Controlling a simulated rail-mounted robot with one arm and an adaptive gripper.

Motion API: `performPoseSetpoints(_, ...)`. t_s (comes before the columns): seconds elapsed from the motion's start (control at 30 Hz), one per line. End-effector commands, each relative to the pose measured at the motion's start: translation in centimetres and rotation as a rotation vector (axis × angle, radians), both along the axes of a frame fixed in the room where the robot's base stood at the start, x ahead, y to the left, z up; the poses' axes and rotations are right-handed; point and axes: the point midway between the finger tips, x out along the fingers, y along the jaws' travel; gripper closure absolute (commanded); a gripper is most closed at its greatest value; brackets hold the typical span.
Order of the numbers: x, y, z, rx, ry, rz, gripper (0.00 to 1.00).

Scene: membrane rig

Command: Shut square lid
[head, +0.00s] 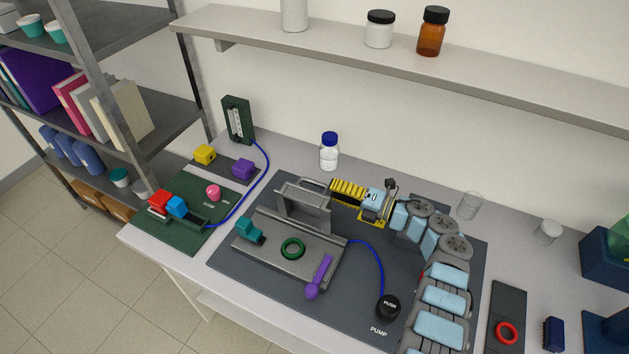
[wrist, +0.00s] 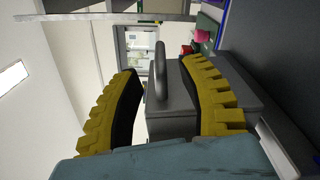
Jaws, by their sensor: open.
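The square lid (head: 304,212) is a grey plate with a bar handle on its upper edge. It stands raised, near upright, at the back of the grey rig base (head: 268,249). My gripper (head: 334,187) is just right of and behind the lid's upper part, its yellow fingers pointing left. In the wrist view my gripper (wrist: 161,68) is open, with the lid (wrist: 174,124) and its dark handle showing between the two fingers. I cannot tell whether a finger touches the lid. A green ring (head: 292,248) lies on the base.
A teal clamp (head: 248,231) and a purple lever (head: 319,277) sit on the base. A blue hose runs to the black pump button (head: 388,307). A blue-capped bottle (head: 329,153) stands behind. A shelf (head: 400,65) hangs above. Bare dark mat lies in front of the base.

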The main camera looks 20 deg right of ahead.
Motion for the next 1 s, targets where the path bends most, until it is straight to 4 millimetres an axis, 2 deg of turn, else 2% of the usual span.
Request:
performPoseSetpoints(0.23,2.9,2.7,0.1,0.0,-0.001,0.001,0.59)
performPoseSetpoints(0.4,4.2,3.8,0.0,0.0,0.0,-0.003,0.59)
performPoseSetpoints(0.83,4.7,4.3,0.0,-0.002,0.0,-0.002,0.59)
performPoseSetpoints(0.87,4.7,4.4,0.0,-0.001,0.001,-0.002,0.64)
performPoseSetpoints(0.9,4.7,4.3,0.0,-0.001,0.001,-0.002,0.76)
performPoseSetpoints(1.0,4.7,4.4,0.0,0.0,0.0,-0.001,1.0)
